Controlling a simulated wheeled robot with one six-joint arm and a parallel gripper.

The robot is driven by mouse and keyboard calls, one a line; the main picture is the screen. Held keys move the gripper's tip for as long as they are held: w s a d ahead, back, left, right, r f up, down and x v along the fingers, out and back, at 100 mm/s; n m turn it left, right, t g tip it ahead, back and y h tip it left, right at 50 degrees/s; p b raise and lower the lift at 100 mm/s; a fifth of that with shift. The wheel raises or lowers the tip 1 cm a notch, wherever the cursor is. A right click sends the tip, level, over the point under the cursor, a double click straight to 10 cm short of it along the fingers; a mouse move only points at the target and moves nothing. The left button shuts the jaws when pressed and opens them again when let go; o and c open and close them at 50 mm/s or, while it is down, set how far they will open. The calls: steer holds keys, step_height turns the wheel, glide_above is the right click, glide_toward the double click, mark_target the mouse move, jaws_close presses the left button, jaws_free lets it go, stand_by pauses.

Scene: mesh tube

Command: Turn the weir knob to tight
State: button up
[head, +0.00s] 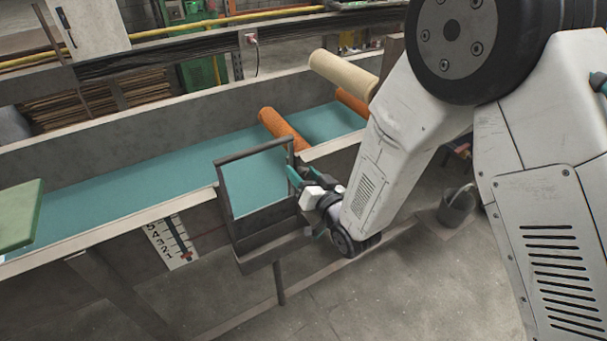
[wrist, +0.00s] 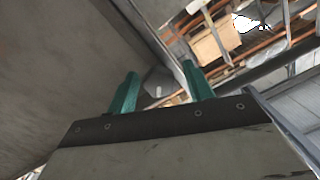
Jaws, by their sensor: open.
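My gripper (head: 298,176) is at the right side of a dark metal weir frame (head: 222,195) on the trough's near wall, in the head view. Its teal fingers also show in the wrist view (wrist: 160,72), spread apart. A small grey shape (wrist: 158,82) shows between and beyond them; it may be the weir knob, but I cannot tell for sure. I see no clear knob in the head view, where my arm and gripper cover part of the frame's right side. A white number scale (head: 172,243) hangs left of the frame.
The trough holds a flat teal surface (head: 110,194). A green block (head: 18,215) is at the left. A grey bucket (head: 457,207) stands on the floor at right. A rail runs low in front.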

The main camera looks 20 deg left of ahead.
steer(key=v, duration=0.7)
steer(key=shift+s+d, duration=0.15)
steer(key=shift+d, duration=0.1)
steer(key=w+a+n, duration=0.2)
steer(key=n, duration=0.1)
steer(key=w+a+n, duration=0.2)
steer(key=a+n, duration=0.1)
steer(key=shift+w+a, duration=0.3)
steer(key=shift+w, duration=0.1)
steer(key=c, duration=1)
